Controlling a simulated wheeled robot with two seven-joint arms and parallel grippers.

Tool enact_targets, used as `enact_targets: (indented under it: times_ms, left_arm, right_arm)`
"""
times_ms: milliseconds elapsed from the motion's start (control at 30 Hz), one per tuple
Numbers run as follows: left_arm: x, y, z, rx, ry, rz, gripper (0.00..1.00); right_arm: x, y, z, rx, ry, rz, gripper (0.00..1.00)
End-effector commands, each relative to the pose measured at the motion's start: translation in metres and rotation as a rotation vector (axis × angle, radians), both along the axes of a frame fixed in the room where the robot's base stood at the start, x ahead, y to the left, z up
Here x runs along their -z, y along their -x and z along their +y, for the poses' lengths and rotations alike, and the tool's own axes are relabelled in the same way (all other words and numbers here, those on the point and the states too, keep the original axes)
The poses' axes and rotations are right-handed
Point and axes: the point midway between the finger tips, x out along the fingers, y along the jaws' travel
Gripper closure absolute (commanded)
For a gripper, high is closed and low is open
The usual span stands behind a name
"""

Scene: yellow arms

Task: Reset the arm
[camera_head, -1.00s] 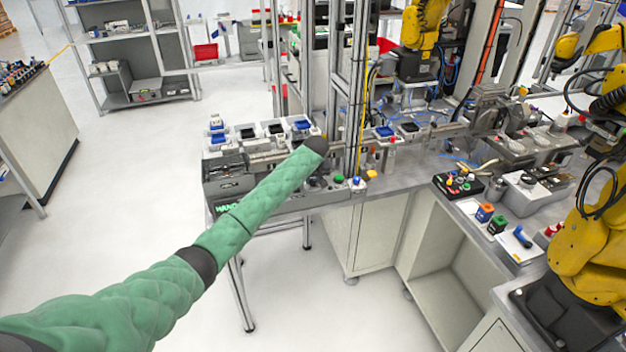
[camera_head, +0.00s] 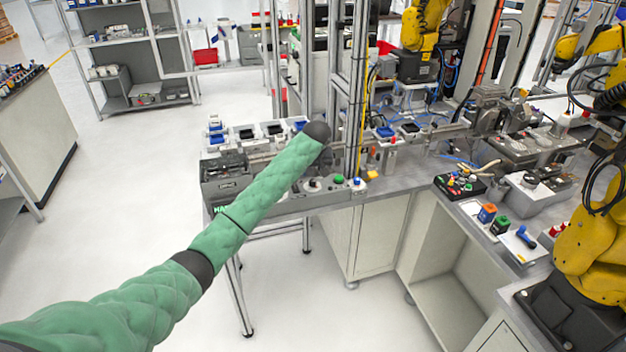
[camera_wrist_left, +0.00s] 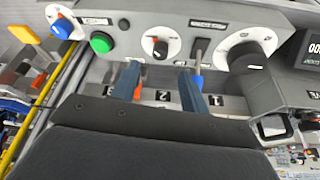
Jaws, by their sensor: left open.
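My left arm, in a green quilted sleeve, crosses the head view from the lower left. Its dark wrist end (camera_head: 318,131) is over the grey control station, and its fingers are hidden there. In the left wrist view my left gripper (camera_wrist_left: 158,72) is open, with two blue-grey fingers apart and nothing seen between them. The fingers point at a grey control panel (camera_wrist_left: 130,18) with a green button (camera_wrist_left: 101,43), a blue-white selector (camera_wrist_left: 62,27), a black knob (camera_wrist_left: 160,47) and a large white dial (camera_wrist_left: 248,48). Contact with the panel cannot be told. My right gripper is not in view.
The workbench (camera_head: 400,178) runs right, carrying small trays and a black button box (camera_head: 460,186). A metal frame post (camera_head: 357,90) stands close beside my left wrist. Yellow robot arms (camera_head: 590,235) stand at the right. The floor at left (camera_head: 130,180) is clear.

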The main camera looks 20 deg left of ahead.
Motion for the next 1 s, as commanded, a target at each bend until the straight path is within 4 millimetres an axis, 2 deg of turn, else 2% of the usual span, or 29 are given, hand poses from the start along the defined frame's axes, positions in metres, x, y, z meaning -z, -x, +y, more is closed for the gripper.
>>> enact_targets:
  times_ms: [200, 567, 667, 767, 1000]
  left_arm:
    - [-0.013, 0.005, -0.002, 0.000, 0.000, -0.001, 0.55]
    - [-0.012, 0.007, -0.003, 0.003, 0.000, 0.001, 0.55]
    - [-0.001, 0.016, -0.009, 0.022, 0.002, 0.006, 0.55]
    - [0.020, 0.036, -0.020, 0.060, 0.005, 0.015, 0.55]
    - [0.075, 0.103, -0.048, 0.173, 0.014, 0.034, 0.55]
  right_arm:
    - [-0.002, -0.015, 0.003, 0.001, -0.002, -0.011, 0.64]
    - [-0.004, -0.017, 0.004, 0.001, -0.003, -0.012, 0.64]
    - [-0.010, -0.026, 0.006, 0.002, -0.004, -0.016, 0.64]
    - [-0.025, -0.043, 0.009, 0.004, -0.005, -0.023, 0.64]
    - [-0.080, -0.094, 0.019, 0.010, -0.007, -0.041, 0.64]
